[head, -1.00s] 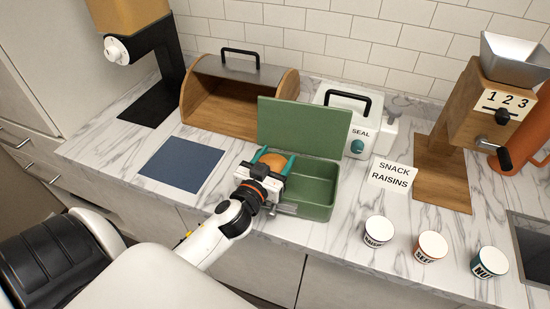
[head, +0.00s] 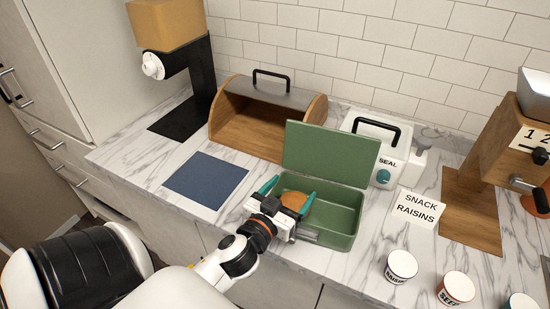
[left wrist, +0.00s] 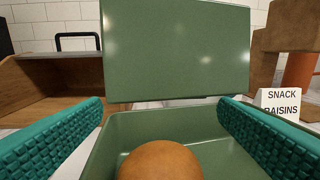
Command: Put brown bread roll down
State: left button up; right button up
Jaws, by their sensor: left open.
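The brown bread roll (head: 294,200) lies in the left part of the open green box (head: 344,240), whose lid (head: 330,153) stands up at the back. My left gripper (head: 288,192) is open over the box's left end, its teal fingers apart on either side of the roll. In the left wrist view the roll (left wrist: 160,162) is low between the spread fingers, with clear space on both sides, and the box wall (left wrist: 190,122) is behind it. The roll's underside is hidden. My right gripper is not in view.
A wooden bread bin (head: 257,130) stands open behind. A blue mat (head: 206,180) lies to the left. A white sealed container (head: 371,135) is behind the box. A snack raisins card (head: 419,208) and several labelled cups, one the raisin cup (head: 401,266), are at right.

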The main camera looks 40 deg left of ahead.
pick_arm(q)
jog(key=s+d+b, duration=0.1)
jog(key=s+b, duration=0.1)
jog(key=s, duration=0.5)
jog(key=shift+s+r, duration=0.2)
jog(key=shift+r, duration=0.05)
